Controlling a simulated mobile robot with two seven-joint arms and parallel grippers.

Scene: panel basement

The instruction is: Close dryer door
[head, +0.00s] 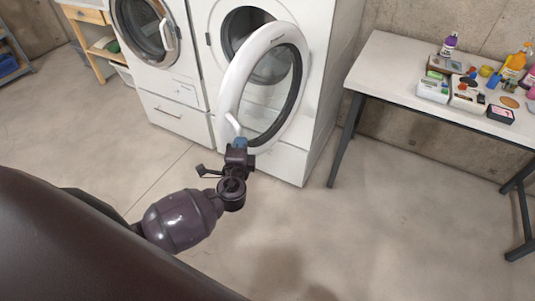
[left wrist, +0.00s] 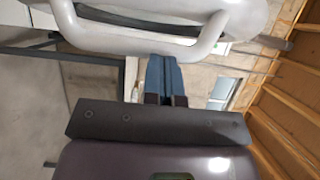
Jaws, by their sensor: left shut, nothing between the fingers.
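The dryer (head: 318,70) is white, and its round opening shows at the upper middle of the head view. Its round door (head: 234,82), with a white ring and clear glass, stands wide open towards me. A white loop handle (head: 232,122) is on the near lower edge of the door. My left gripper (head: 239,143) is shut and empty right at this handle. In the left wrist view, the shut blue fingertips (left wrist: 164,66) point at the handle bar (left wrist: 207,38); whether they touch it I cannot tell. My right gripper is not in view.
A second white front-loading machine (head: 165,90) with its door shut stands left of the dryer. A white table (head: 400,70) with bottles and small boxes stands to the right. A wooden shelf (head: 85,15) is at the far left. The concrete floor (head: 350,230) in front is clear.

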